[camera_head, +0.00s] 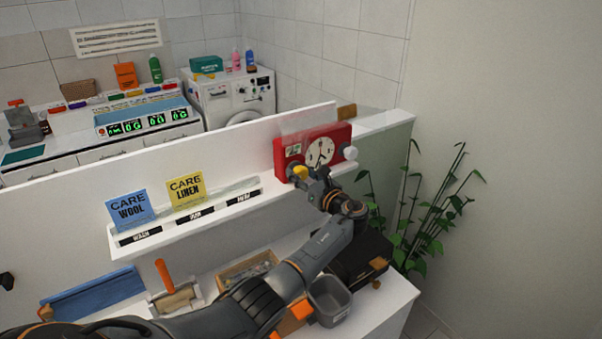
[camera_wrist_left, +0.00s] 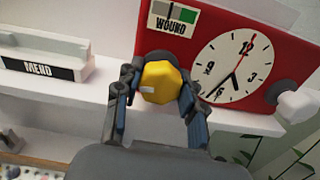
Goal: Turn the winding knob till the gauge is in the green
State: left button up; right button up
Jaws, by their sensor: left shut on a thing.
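A red clock unit (camera_head: 283,148) with a white dial stands on the white ledge at the right end. Its yellow winding knob (camera_wrist_left: 158,80) is at the lower left of its front, and my left gripper (camera_wrist_left: 160,92) is shut on it, one finger on each side. The arm hides part of the unit in the head view, where the gripper (camera_head: 309,181) also shows. The gauge (camera_wrist_left: 173,17), marked WOUND, sits above the knob with a grey part at left and green at right; its pointer is too small to read surely. My right gripper is out of view.
A white knob (camera_wrist_left: 297,104) sticks out of the unit's right side. Blue (camera_head: 131,208) and yellow (camera_head: 186,189) care cards stand on the ledge at left. A grey bin (camera_head: 330,301) stands below my arm, and a plant (camera_head: 428,215) grows at the right.

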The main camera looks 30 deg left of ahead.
pick_arm(q)
jog(key=shift+m, duration=1.7)
jog(key=o, duration=1.2)
jog(key=shift+a, duration=0.1)
jog(key=v, duration=1.2)
jog(key=shift+w, duration=0.1)
